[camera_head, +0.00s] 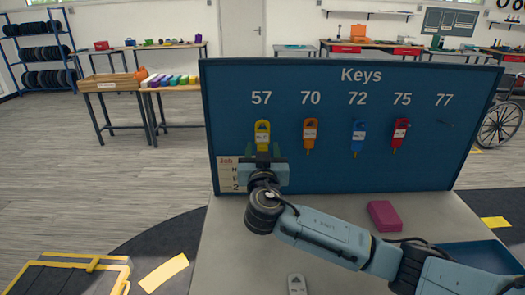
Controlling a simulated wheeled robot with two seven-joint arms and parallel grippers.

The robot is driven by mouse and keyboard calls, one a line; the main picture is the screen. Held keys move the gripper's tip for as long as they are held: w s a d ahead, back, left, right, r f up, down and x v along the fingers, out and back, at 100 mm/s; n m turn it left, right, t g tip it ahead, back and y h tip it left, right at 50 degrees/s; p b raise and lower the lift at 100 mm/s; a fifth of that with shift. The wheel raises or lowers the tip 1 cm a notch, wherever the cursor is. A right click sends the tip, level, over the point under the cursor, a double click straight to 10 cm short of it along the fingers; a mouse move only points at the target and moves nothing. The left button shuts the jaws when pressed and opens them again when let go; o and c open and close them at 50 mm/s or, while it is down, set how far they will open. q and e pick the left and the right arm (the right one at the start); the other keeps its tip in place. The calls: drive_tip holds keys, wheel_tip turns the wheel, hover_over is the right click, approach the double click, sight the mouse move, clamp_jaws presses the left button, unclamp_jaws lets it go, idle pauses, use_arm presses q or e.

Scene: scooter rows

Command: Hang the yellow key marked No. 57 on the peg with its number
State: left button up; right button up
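The yellow key (262,132) is at the peg position under the number 57 on the blue key board (340,174). It appears to hang there upright, but its peg is hidden and its own marking is too small to read. My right gripper (263,151) is just below and in front of the yellow key. Its two fingers stand apart, one at each side of the key's lower end, and do not appear to close on it. My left gripper is out of view.
An orange key (310,134), a blue key (357,136) and a red key (399,134) hang under 70, 72 and 75. The peg (446,123) under 77 is bare. A grey key (296,284) and magenta box (384,215) lie on the table (235,260), near a blue tray (470,251).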

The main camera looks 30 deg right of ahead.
drive_tip(key=b+v, duration=0.1)
drive_tip(key=v, duration=1.2)
drive_tip(key=shift+s, duration=0.25)
